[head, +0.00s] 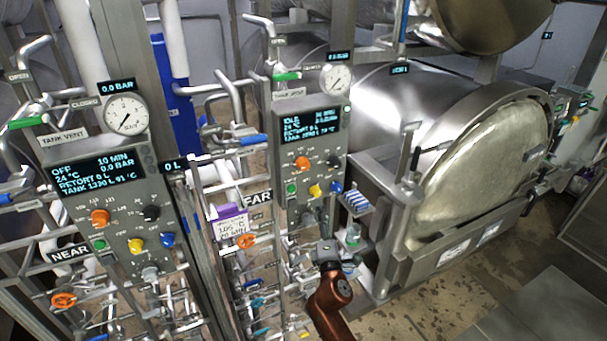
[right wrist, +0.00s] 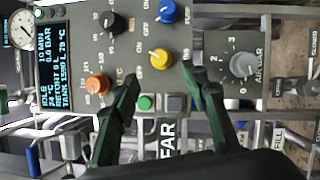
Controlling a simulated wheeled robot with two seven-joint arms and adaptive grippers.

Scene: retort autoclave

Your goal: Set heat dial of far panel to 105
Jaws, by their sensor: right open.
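The far panel (head: 318,178) is a grey box with a lit display reading IDLE, 10 MIN and 24 °C. Its orange dial (head: 303,162), marked with temperature numbers, is the heat dial; its setting is too small to read. The orange dial (right wrist: 97,86) also shows in the right wrist view, turned sideways, just left of one fingertip. My right gripper (right wrist: 158,76) is open and empty in front of the panel, its fingers either side of the yellow knob and green button. In the head view my right gripper (head: 325,246) is below the panel. My left gripper is out of view.
Beside the orange dial are a black dial (right wrist: 113,23), a yellow knob (right wrist: 160,58), a blue knob (right wrist: 163,11), a green button (right wrist: 146,102) and a grey air dial (right wrist: 242,65). The near panel (head: 118,215) stands left. Pipes and valves crowd below; a steel retort (head: 400,110) is right.

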